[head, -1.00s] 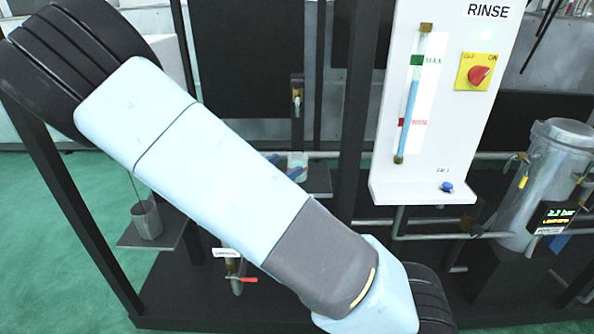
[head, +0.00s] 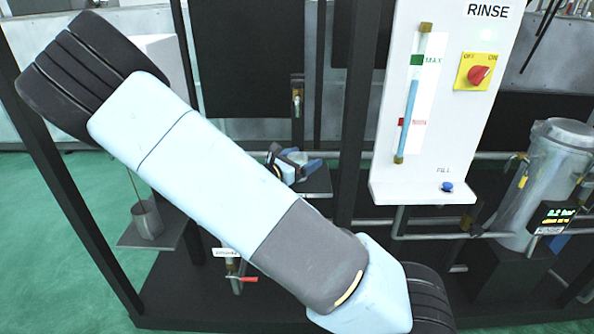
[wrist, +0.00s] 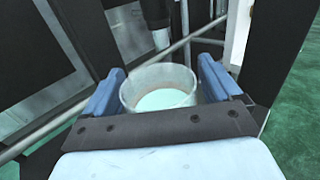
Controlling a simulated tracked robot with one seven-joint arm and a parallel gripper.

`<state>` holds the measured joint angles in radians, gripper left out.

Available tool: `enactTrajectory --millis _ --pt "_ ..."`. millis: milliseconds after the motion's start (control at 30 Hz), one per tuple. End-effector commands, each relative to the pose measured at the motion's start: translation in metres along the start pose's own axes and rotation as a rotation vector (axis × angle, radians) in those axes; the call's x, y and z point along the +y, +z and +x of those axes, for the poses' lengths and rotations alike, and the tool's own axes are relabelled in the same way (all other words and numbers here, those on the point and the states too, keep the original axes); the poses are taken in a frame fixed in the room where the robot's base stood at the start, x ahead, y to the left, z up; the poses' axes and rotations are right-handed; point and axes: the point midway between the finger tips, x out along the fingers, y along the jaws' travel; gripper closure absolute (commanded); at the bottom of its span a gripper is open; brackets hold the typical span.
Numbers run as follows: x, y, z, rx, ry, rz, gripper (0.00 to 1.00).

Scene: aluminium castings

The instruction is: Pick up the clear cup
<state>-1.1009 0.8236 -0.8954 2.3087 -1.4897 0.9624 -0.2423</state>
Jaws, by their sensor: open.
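The clear cup (wrist: 165,101) shows in the wrist view as a round, pale, see-through vessel, seen from above with its rim open. It lies between the two blue fingers of my gripper (wrist: 161,72), one on its left and one on its right. The fingers are apart; whether either touches the cup is not clear. In the head view my gripper (head: 296,160) is at the small dark shelf (head: 318,182) below a tap, and it hides most of the cup there.
A brass tap (head: 297,97) hangs above the shelf. A dark upright post (head: 352,110) and the white RINSE panel (head: 437,180) stand to the right. A grey metal cup (head: 147,220) sits on another shelf at the left. A horizontal pipe runs behind.

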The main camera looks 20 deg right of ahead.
Motion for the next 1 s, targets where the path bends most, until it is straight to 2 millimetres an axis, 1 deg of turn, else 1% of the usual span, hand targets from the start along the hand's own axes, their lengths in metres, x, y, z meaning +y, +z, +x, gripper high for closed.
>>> enactTrajectory --millis 33,67,600,700,867,1000 --pt "0.0001 0.0000 -0.0002 0.000 0.000 0.000 0.12" --pt "0.0001 0.0000 -0.0002 0.000 0.000 0.000 0.15" --pt "0.0004 -0.0001 -0.0009 0.000 0.001 0.000 0.67" --pt "0.0005 0.0000 -0.0010 0.000 0.001 0.000 0.75" --pt "0.0011 0.0005 -0.0020 0.000 0.003 0.000 0.75" --pt "0.0012 0.0064 -0.0020 0.001 0.003 0.001 0.75"
